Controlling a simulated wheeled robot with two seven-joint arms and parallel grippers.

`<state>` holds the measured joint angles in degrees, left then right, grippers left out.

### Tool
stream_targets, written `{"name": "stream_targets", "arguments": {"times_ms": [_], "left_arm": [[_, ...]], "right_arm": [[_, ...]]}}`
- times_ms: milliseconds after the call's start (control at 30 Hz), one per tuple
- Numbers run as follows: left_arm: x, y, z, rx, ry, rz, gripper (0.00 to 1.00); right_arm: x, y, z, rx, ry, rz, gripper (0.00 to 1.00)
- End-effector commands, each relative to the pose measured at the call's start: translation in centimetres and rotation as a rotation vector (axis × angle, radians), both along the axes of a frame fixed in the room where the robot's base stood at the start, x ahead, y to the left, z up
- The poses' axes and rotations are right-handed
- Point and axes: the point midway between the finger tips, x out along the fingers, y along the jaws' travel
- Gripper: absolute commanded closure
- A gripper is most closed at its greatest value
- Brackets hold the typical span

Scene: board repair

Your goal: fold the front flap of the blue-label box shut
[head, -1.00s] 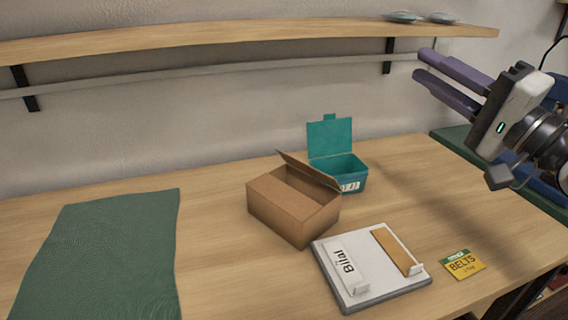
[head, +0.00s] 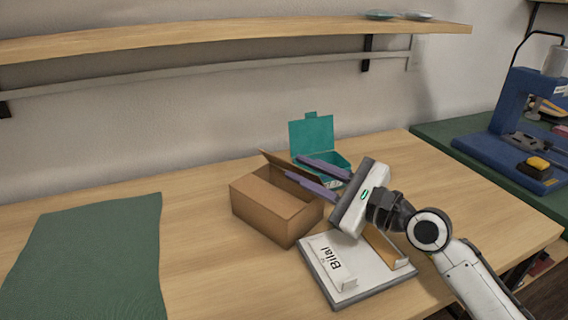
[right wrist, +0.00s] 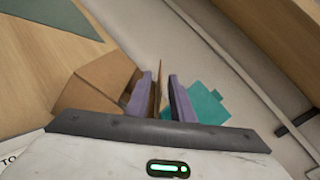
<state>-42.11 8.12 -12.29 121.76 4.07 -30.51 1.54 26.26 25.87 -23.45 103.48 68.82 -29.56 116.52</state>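A brown cardboard box (head: 272,212) stands on the table; no blue label shows on its visible sides. One flap (head: 277,163) stands up along its back right edge, and the near part of its top looks covered. My right gripper (head: 294,166) is at this raised flap with its purple fingers apart. In the right wrist view the flap (right wrist: 157,92) shows as a thin brown edge between the two fingers, with the box (right wrist: 92,82) on the left. I cannot tell whether either finger touches it. My left gripper is not in view.
A teal box (head: 312,132) with its lid up stands just behind, partly hidden by my fingers. A white tray (head: 318,285) with a "Bilal" tag lies in front. A green mat (head: 90,255) lies left; a blue machine (head: 505,140) stands right.

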Motion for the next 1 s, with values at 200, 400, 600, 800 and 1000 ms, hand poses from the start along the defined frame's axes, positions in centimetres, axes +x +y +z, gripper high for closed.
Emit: {"name": "stream_targets", "arguments": {"times_ms": [200,400,600,800,1000], "left_arm": [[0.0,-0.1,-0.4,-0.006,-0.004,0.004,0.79],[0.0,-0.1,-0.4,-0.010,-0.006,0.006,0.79],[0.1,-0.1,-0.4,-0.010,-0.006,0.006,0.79],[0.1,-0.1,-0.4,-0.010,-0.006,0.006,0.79],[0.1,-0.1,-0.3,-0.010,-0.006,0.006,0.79]], "right_arm": [[2.6,2.6,-0.1,0.000,-0.002,0.000,0.79],[3.6,3.7,0.0,0.000,-0.002,0.000,0.79],[3.7,3.7,0.0,-0.002,-0.003,-0.001,0.79],[3.7,3.7,0.0,-0.002,-0.003,-0.001,0.99],[3.7,3.7,0.0,-0.003,-0.004,-0.001,1.00]]}}
